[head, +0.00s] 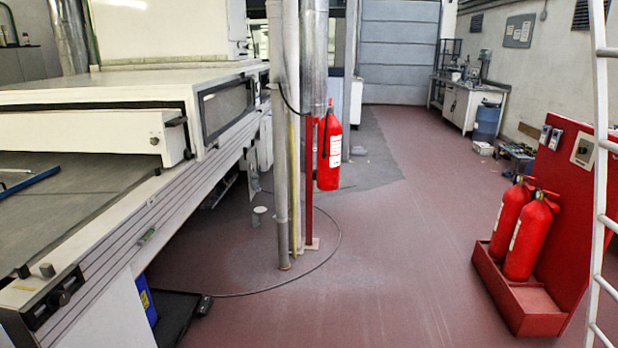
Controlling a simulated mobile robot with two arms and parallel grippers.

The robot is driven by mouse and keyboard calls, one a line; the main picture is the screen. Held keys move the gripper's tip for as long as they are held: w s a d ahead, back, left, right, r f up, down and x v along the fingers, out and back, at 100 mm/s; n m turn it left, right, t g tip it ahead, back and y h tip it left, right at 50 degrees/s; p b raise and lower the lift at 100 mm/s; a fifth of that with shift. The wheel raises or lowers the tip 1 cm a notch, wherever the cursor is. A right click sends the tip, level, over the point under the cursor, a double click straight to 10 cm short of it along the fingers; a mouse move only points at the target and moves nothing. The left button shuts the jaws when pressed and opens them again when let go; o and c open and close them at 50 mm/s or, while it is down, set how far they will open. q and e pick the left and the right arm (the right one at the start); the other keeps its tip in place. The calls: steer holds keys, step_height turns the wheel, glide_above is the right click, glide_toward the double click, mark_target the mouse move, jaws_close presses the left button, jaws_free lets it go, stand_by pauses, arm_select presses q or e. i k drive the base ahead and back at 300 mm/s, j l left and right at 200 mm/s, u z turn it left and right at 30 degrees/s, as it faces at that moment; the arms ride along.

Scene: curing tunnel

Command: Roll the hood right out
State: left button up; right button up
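A long white machine (165,205) stands along the left side of the head view. On its bed sits a wide white cover (110,92) with a dark window (226,106) in its side. Under the cover's front edge is a low white box-like section (85,134), with a small dark handle (176,121) at its right end. I cannot tell for sure which of these parts is the hood. The dark flat bed (75,195) in front is largely bare. The left ends of these parts are cut off by the picture edge. Neither gripper shows.
Metal pipes (281,170) and a hanging red extinguisher (329,155) stand beside the machine. A cable (265,292) curves over the floor. At right are a red stand (525,310) with two extinguishers (528,240) and a white ladder (600,180). The middle floor (410,250) is free.

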mark_target(95, 130)
steer(key=i+u, duration=0.15)
steer(key=i, duration=0.45)
steer(key=i+u, duration=0.15)
steer(key=i, duration=0.4)
steer(key=i+l+u, duration=0.15)
steer(key=i, duration=0.45)
steer(key=i+l+u, duration=0.2)
steer(key=i, duration=0.35)
steer(key=i+u, duration=0.35)
steer(key=i, duration=0.2)
